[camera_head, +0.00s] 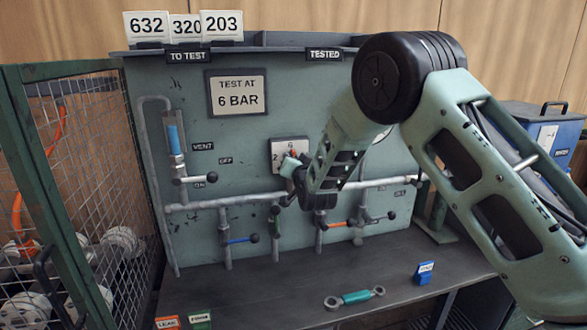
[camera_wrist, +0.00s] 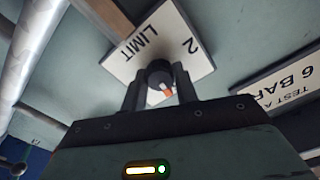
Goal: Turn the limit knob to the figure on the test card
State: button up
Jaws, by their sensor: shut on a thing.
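The test card (camera_head: 237,93) on the panel reads "TEST AT 6 BAR". Part of it also shows in the wrist view (camera_wrist: 285,80). The limit knob (camera_wrist: 160,77) is dark with an orange mark, on a white plate (camera_wrist: 146,47) lettered "LIMIT" with a figure 2 in sight. My gripper (camera_wrist: 160,88) is shut on the knob, one finger on each side. In the head view the knob's plate (camera_head: 281,146) shows a 6 at its top and a 2 at its left; my wrist hides its right part. The exact figure the knob points at cannot be told.
Pipes with valve levers (camera_head: 240,239) run across the panel below the plate. Number cards (camera_head: 221,26) stand on top. A mesh cage (camera_head: 75,170) is at the left.

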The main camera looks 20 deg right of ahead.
jog(key=shift+f+n+b, duration=0.1)
jog(key=shift+n+b, duration=0.25)
jog(key=shift+n, duration=0.25)
jog(key=o, duration=1)
jog(key=shift+c, duration=0.2)
jog(key=s+b, duration=0.3)
jog(key=s, duration=1.4)
jog(key=shift+s, duration=0.2)
